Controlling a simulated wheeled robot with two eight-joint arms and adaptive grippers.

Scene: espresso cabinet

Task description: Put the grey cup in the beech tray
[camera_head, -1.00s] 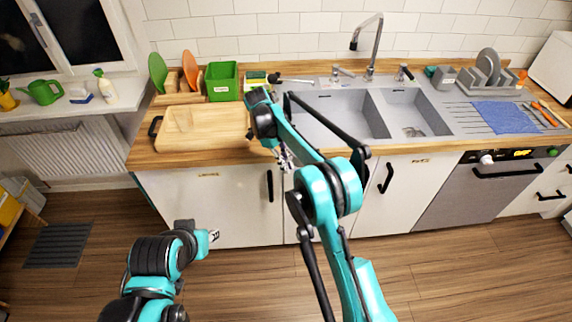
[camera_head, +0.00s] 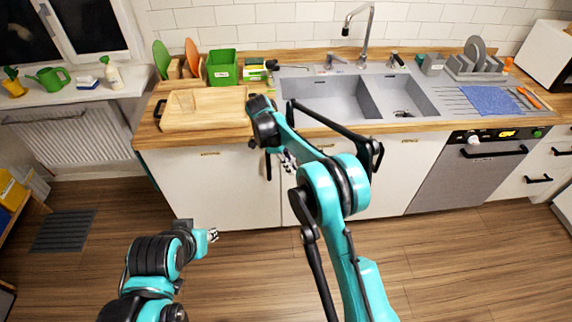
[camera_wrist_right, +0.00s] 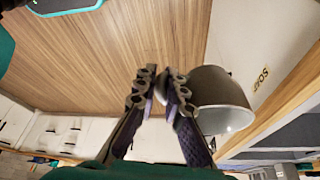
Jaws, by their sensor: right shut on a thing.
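The beech tray (camera_head: 207,122) is a pale wooden tray on the left part of the countertop, and it looks empty. My right gripper (camera_head: 288,162) is in front of the counter, below its front edge and to the right of the tray. In the right wrist view, the grey cup (camera_wrist_right: 218,98) is at the right finger of my right gripper (camera_wrist_right: 158,98), tilted, with its rim toward the lower right. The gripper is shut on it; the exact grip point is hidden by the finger. My left gripper (camera_head: 212,235) is low over the floor at left, small in view.
A green bin (camera_head: 222,67) and cutting boards (camera_head: 192,60) stand behind the tray. The sink (camera_head: 335,100) lies to its right, then a dish rack (camera_head: 475,65) and a blue cloth (camera_head: 490,100). A black handle-like thing (camera_head: 159,110) shows at the tray's left end.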

